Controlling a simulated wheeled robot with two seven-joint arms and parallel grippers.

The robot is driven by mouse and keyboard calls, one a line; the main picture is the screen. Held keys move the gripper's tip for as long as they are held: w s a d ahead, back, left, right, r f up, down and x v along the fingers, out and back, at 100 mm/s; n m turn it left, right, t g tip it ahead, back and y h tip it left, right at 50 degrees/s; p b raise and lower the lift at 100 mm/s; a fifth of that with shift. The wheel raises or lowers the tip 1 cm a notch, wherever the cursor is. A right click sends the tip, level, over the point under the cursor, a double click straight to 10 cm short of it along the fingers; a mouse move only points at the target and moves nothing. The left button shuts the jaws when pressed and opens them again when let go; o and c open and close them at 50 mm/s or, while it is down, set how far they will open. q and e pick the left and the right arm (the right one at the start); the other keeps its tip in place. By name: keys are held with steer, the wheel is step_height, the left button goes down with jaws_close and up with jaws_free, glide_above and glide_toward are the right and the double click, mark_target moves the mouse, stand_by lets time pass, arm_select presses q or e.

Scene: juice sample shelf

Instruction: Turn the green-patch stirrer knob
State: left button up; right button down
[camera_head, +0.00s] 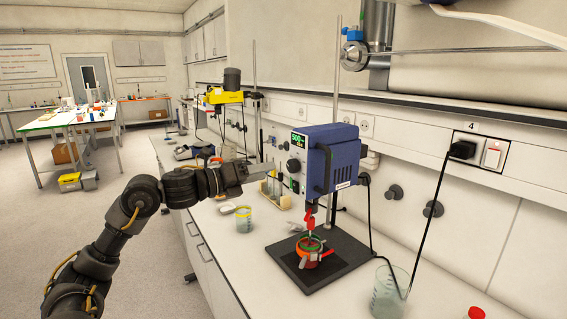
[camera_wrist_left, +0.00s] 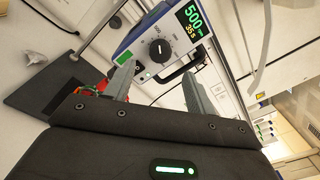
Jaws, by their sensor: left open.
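The blue overhead stirrer (camera_head: 335,165) stands on a dark base plate (camera_head: 348,262) on the bench. Its front panel faces left and has a round dark knob (camera_head: 293,165). In the left wrist view the knob (camera_wrist_left: 160,50) has a pale pointer mark, with a green patch (camera_wrist_left: 123,57) beside it. The lit display (camera_wrist_left: 193,20) reads 500 rpm and 35 s. My left gripper (camera_head: 264,172) is open and empty in front of the panel. In the wrist view its fingertips (camera_wrist_left: 159,68) lie either side of the knob, apparently short of it. My right gripper is out of view.
A red and green vessel (camera_head: 310,250) sits under the stirrer. A yellow device (camera_head: 223,96) is farther back. A black cable (camera_head: 430,215) hangs from the wall socket.

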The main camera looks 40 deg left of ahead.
mark_target(289, 167)
arm_select(q)
steer(key=p+x, duration=0.1)
steer(key=x, duration=0.2)
steer(key=p+x, duration=0.1)
steer(key=x, duration=0.1)
steer(key=shift+w+r+p, duration=0.15)
steer(key=shift+r+p, duration=0.1)
steer(key=shift+p, duration=0.1)
steer(key=shift+w+d+f, duration=0.2)
steer(key=shift+w+d, duration=0.15)
steer(key=shift+w, duration=0.35)
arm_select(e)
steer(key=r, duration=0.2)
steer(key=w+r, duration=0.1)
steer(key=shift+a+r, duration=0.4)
arm_select(q)
steer(key=c, duration=1)
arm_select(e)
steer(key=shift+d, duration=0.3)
